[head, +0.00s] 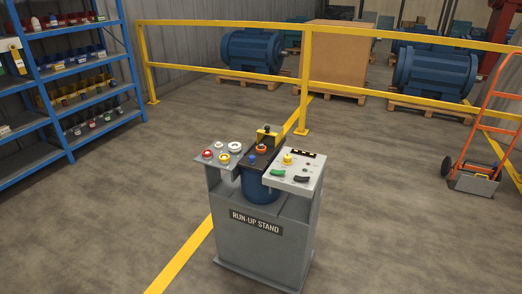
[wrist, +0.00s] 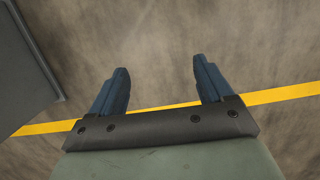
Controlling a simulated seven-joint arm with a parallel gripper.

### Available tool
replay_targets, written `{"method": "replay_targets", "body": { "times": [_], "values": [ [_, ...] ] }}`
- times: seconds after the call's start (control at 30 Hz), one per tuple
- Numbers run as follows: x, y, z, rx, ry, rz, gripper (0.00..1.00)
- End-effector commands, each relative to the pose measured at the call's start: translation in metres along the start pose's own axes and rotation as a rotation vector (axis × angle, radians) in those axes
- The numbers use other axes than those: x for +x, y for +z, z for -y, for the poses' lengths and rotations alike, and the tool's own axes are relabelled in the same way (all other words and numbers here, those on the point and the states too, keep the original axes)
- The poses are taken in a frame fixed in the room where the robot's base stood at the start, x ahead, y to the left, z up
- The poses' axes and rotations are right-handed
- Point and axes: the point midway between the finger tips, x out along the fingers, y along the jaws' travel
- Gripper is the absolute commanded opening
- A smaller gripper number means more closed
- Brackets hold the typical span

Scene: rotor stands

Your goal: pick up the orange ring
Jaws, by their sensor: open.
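A small orange ring (head: 261,149) shows in the head view on the dark middle part of the run-up stand (head: 265,245), in front of a yellow block (head: 266,134). A blue knob (head: 252,160) is just in front of it. My gripper (wrist: 162,80) shows only in the wrist view. Its two blue fingers are wide apart with nothing between them. Below them are bare floor and a yellow line. The ring is not in the wrist view, so I cannot tell the gripper's distance from it.
A grey edge (wrist: 25,75) is at the wrist view's left. Yellow railing (head: 220,72), blue shelves (head: 100,93) and an orange hand truck (head: 480,130) stand around open floor.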

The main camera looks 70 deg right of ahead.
Motion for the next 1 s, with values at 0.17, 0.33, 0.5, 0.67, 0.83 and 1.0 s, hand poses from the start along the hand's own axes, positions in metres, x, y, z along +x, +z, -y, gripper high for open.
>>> {"method": "replay_targets", "body": {
  "times": [0.17, 0.33, 0.5, 0.67, 0.83, 1.0],
  "values": [
    [-0.047, -0.041, -0.015, 0.035, -0.004, -0.090, 0.80],
    [-0.092, -0.077, -0.041, 0.089, -0.008, -0.168, 0.80],
    [-0.141, -0.110, -0.087, 0.174, -0.010, -0.241, 0.80],
    [-0.186, -0.133, -0.151, 0.286, -0.010, -0.298, 0.80],
    [-0.226, -0.142, -0.225, 0.405, -0.006, -0.340, 0.80],
    [-0.261, -0.138, -0.303, 0.527, 0.001, -0.374, 0.80]
  ]
}}
